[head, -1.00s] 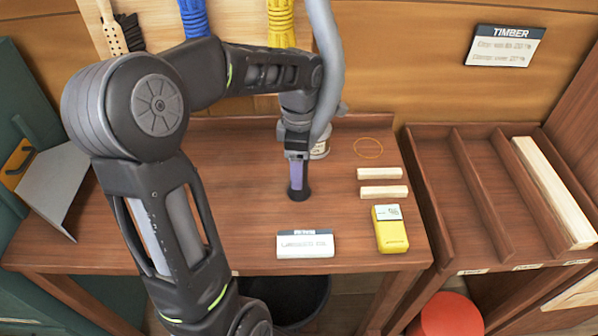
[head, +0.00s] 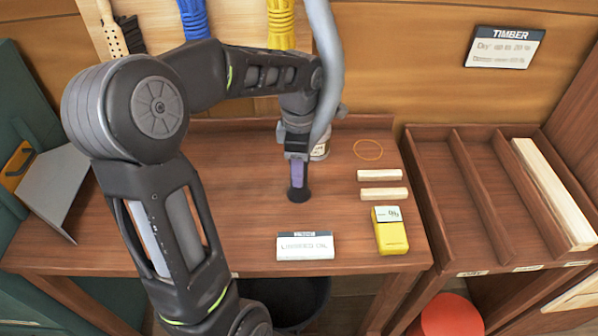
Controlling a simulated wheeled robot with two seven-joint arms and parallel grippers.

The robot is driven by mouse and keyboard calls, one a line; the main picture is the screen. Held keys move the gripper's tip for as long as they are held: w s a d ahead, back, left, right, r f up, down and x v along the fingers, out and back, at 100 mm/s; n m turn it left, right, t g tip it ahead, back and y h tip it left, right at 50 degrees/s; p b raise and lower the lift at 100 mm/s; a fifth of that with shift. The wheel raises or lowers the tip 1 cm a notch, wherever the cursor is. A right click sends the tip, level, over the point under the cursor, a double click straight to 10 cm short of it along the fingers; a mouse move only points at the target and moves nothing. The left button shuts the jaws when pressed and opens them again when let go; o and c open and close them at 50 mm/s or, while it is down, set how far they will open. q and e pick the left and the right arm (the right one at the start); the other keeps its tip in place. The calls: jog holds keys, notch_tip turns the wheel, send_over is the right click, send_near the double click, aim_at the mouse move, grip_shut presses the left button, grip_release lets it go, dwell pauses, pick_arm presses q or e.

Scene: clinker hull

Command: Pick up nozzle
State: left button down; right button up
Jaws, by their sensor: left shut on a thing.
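The nozzle (head: 298,193) is a dark piece with a flared black lower end, at the middle of the wooden table. My left gripper (head: 297,172) points down over it and is shut on it. A purple part shows between the fingers, just above the dark end. A thick grey hose runs down beside my left arm and hides part of the wrist. I cannot tell whether the nozzle touches the table. My right gripper does not show.
A white tin (head: 320,150) stands right behind the gripper. Two pale wood blocks (head: 383,194), a rubber band (head: 368,149) and a yellow meter (head: 390,230) lie to the right. A linseed oil sign (head: 305,246) stands in front. A timber rack (head: 480,200) is at right.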

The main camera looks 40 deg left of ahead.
pick_arm(q)
notch_tip(320, 180, up, 10)
jog(key=shift+f+b, duration=0.2)
jog(key=shift+b, duration=0.2)
jog(key=shift+r, duration=0.25)
dwell(0.5)
